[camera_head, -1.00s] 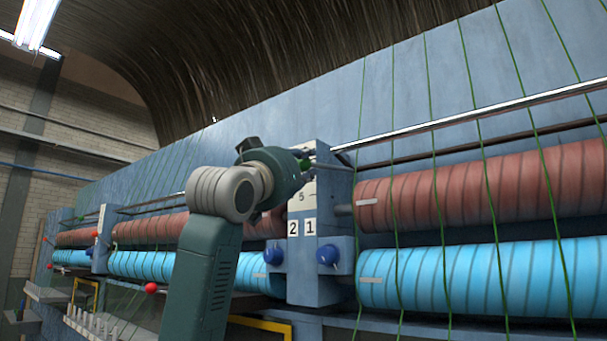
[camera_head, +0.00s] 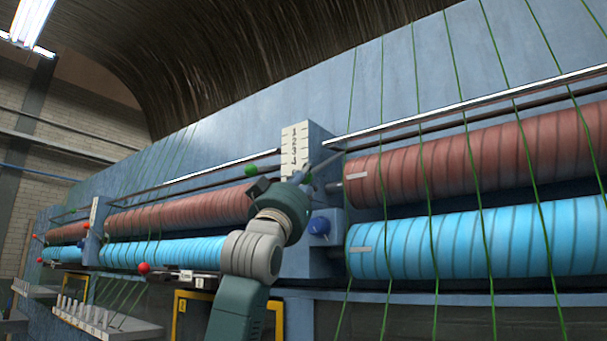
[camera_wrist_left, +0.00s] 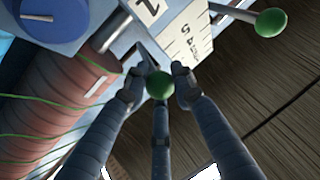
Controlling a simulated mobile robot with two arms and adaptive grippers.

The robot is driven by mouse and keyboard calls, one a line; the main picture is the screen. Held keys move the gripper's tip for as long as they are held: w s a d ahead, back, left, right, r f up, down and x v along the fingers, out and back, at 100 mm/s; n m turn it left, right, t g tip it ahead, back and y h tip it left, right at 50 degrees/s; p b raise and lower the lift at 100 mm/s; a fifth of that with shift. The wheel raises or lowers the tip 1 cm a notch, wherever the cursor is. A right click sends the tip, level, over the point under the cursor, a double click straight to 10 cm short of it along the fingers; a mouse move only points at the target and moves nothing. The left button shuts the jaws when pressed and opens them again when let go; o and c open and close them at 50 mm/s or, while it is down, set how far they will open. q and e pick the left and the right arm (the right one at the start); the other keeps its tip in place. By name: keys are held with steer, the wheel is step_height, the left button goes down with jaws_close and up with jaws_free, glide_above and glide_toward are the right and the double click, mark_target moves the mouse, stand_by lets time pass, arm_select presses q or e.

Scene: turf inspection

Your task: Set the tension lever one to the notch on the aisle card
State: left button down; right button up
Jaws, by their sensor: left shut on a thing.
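In the head view my left gripper (camera_head: 310,178) is in front of the lower part of the white notch scale (camera_head: 296,148) on the blue post, and hides the number plates. The scale also shows in the wrist view (camera_wrist_left: 188,38). A second green knob (camera_head: 251,170) sticks out on the scale's other side. I cannot make out an aisle card's reading. My right gripper is out of view.
A blue dial knob (camera_head: 319,226) is just below the gripper. Brown roller (camera_head: 450,160) and cyan roller (camera_head: 450,245) run to the right, with green yarns in front. Yellow frames (camera_head: 178,312) and a peg shelf (camera_head: 105,325) stand lower left.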

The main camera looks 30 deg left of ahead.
arm_select(q)
steer(key=shift+w+f, duration=0.15)
steer(key=c, duration=1.4)
jaws_free()
steer(key=shift+c, duration=0.2)
steer(key=v, duration=1.2)
